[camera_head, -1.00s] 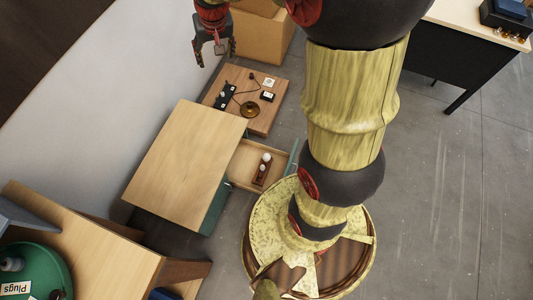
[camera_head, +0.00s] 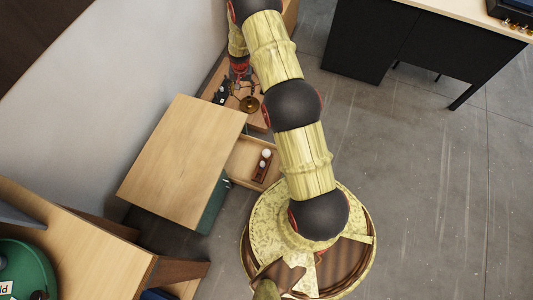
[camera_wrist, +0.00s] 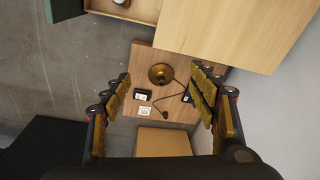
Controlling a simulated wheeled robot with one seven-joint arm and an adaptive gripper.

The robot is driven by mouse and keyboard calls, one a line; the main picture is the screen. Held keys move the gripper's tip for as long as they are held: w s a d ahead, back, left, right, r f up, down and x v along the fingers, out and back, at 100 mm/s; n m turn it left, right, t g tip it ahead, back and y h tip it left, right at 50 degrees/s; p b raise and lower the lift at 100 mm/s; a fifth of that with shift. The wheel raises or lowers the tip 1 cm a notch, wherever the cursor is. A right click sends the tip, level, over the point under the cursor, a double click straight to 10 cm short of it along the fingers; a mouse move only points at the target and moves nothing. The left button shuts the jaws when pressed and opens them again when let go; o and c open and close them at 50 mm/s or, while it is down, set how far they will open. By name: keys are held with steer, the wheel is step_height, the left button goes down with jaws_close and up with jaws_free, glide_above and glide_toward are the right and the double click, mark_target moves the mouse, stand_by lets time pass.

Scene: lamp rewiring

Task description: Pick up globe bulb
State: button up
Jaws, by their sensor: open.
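Two white bulbs sit on a small brown holder (camera_head: 259,175) in the open drawer (camera_head: 240,160). The rounder upper one looks like the globe bulb (camera_head: 266,153); I cannot be sure which is which. In the wrist view, a piece of white (camera_wrist: 120,2) shows in the drawer at the top edge, mostly cut off. My gripper (camera_wrist: 161,82) is open and empty, its fingers spread above the low wooden table.
The wooden cabinet top (camera_head: 185,150) is bare. The wall is close.

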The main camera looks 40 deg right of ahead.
steer(key=m+b, duration=0.2)
glide_above(266, 151)
steer(key=w, duration=1.1)
step_height(266, 151, down, 20)
steer(key=shift+m+g+y, duration=0.3)
steer(key=shift+m+g, duration=0.4)
steer(key=shift+g, duration=0.1)
steer(key=s+f+b, duration=0.1)
steer(key=s+f, duration=0.2)
steer(key=f, duration=0.4)
steer(key=s+f, duration=0.3)
steer(key=f, duration=0.4)
steer(key=s+f+b, duration=0.1)
steer(key=s+f, duration=0.3)
steer(key=f, duration=0.3)
steer(key=shift+s+d+f+b, duration=0.1)
steer(key=shift+d+b, duration=0.2)
steer(key=shift+b, duration=0.05)
steer(key=f+b, duration=0.1)
steer(key=f, duration=0.1)
steer(key=f+b, duration=0.1)
steer(key=f, duration=0.1)
steer(key=s+f+b, duration=0.1)
steer(key=f, duration=0.1)
steer(key=shift+a, duration=0.25)
steer(key=shift+r, duration=0.1)
steer(key=shift+c, duration=0.2)
steer(key=c, duration=1.1)
